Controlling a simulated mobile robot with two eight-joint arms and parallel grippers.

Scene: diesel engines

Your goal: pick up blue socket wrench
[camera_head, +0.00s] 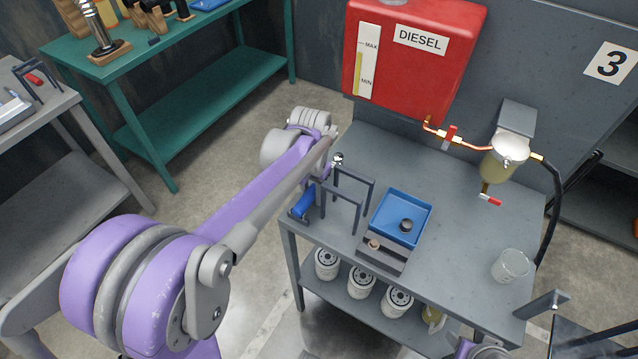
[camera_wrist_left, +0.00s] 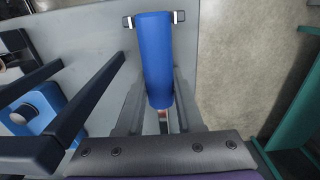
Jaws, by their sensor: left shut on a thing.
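The blue socket wrench (camera_head: 302,203) is at the left edge of the grey workbench, beside a dark rack (camera_head: 345,200). Its blue handle shows in the head view, with a shiny metal end above it by my wrist. In the left wrist view the blue handle (camera_wrist_left: 158,60) runs away from me, with a metal shaft at its near end. My left gripper (camera_wrist_left: 158,115) is shut on the wrench near that end. In the head view the fingers are mostly hidden by my purple arm. My right gripper is not in view.
A blue tray (camera_head: 418,213) holds a dark round part. A clear beaker (camera_head: 510,266) stands at the right of the bench. A red diesel tank (camera_head: 415,55) and copper fuel line (camera_head: 470,145) are behind. White filters (camera_head: 361,283) stand on the lower shelf.

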